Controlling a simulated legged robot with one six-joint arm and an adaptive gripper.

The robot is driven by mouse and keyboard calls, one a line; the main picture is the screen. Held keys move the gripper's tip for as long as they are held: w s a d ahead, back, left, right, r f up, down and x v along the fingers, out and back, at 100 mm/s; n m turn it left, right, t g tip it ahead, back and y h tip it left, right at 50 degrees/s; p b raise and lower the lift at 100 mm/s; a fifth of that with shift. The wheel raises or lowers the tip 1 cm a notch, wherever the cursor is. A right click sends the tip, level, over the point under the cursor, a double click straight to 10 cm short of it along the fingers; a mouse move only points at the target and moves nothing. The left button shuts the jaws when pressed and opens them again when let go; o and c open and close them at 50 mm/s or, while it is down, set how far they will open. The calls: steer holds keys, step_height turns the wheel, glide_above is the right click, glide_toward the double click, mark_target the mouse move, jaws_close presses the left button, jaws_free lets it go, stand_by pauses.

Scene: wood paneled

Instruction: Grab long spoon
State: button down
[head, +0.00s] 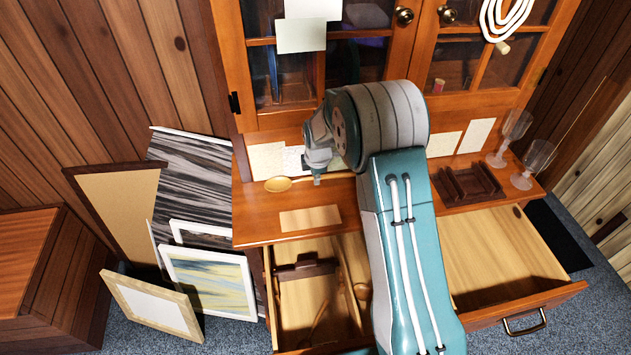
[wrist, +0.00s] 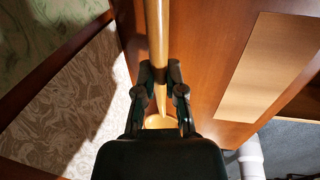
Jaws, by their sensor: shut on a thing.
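A light wooden spoon (head: 278,184) lies at the left part of the cabinet's counter in the head view, its bowl to the left and its handle running right to my gripper (head: 317,180). In the wrist view, my gripper (wrist: 160,77) is shut on the spoon's handle (wrist: 157,30), which runs up out of the picture. A pale rounded part shows between the fingers below the grip. I cannot tell whether the spoon touches the counter. Part of the handle is hidden by my gripper and arm.
The left drawer (head: 290,338) is open with wooden utensils inside. The right drawer (head: 500,255) is open and looks empty. Two glasses (head: 522,165) and a dark wooden tray (head: 466,186) stand on the counter's right. Picture frames (head: 210,280) lean at the left.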

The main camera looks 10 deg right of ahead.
steer(key=s+r, duration=1.1)
steer(key=s, duration=0.3)
